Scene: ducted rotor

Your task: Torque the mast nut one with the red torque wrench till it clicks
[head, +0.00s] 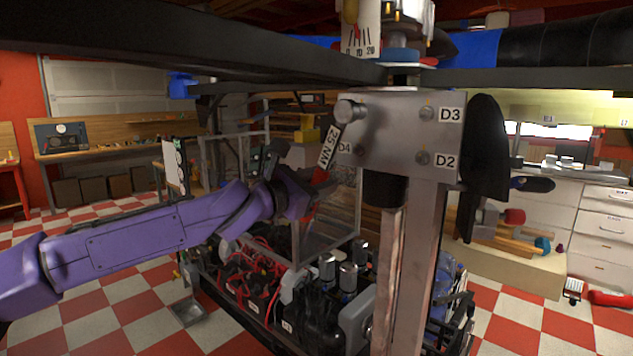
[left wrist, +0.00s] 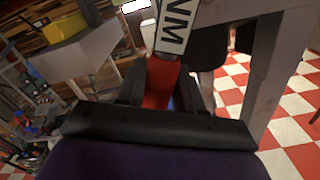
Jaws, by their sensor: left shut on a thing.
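The red torque wrench (head: 322,178) has a red handle and a white "25 NM" label; its handle also shows in the left wrist view (left wrist: 161,84). My left gripper (head: 312,196) is shut on the red handle. The wrench slants up and right. Its round metal head (head: 346,110) is at the upper-left corner of the grey mast plate (head: 390,135), over the nut place there. That nut and its label are hidden, and I cannot tell how fully the head is seated. Other nuts show at D4 (head: 360,149), D3 (head: 427,113) and D2 (head: 422,158). My right gripper is not in view.
The mast column (head: 415,255) stands below the plate. A dark beam (head: 200,55) crosses above. A machine with red wires (head: 255,270) lies below my left arm. A bench with tools (head: 510,255) stands at the right. Checkered floor is open at the lower left.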

